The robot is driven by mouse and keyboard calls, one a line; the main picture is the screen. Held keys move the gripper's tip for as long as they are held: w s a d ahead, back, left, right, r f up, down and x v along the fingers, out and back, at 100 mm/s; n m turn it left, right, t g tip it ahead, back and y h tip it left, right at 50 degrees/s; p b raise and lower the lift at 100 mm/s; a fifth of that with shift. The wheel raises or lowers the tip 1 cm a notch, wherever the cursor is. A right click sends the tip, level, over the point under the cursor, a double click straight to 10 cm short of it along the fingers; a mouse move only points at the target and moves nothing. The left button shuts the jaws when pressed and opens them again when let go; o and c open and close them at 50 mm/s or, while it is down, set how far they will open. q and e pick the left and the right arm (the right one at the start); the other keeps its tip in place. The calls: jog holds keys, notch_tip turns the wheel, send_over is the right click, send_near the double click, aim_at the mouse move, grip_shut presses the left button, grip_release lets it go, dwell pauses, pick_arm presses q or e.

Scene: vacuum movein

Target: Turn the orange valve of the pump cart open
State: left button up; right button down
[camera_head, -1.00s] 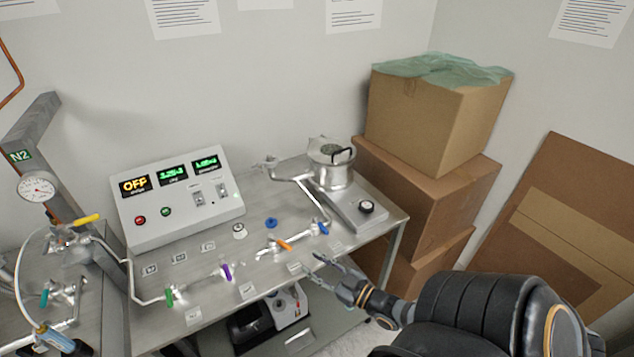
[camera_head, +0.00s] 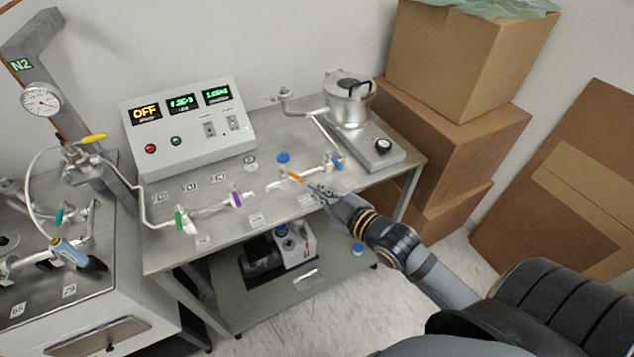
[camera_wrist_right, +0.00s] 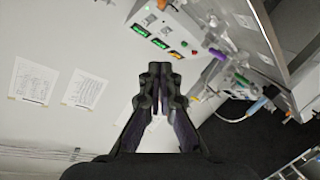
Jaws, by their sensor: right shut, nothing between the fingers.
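The orange valve handle (camera_head: 296,177) sits on the pipe run along the front of the steel pump cart (camera_head: 225,228), between the purple handle (camera_head: 236,199) and the blue handle (camera_head: 336,162). My right gripper (camera_head: 316,189) is just right of and near the orange handle; whether they touch I cannot tell. In the right wrist view the right gripper (camera_wrist_right: 160,72) has its fingers together with nothing between them. The orange handle is not clear in that view. My left gripper is not in view.
A control box (camera_head: 190,125) reading OFF stands at the back of the cart. A metal pot (camera_head: 349,98) stands at the back right. Cardboard boxes (camera_head: 470,60) stack beside the cart. A green handle (camera_head: 179,221) and yellow handle (camera_head: 92,138) lie left.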

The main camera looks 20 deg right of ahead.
jog(key=b, duration=0.1)
send_near(291, 175)
jog(key=w+a+r, duration=0.4)
jog(key=f, duration=0.1)
jog(key=w+d+f, duration=0.1)
jog(key=d+f, duration=0.1)
jog(key=f, duration=0.1)
jog(key=shift+w, duration=0.35)
jog(key=shift+a, duration=0.15)
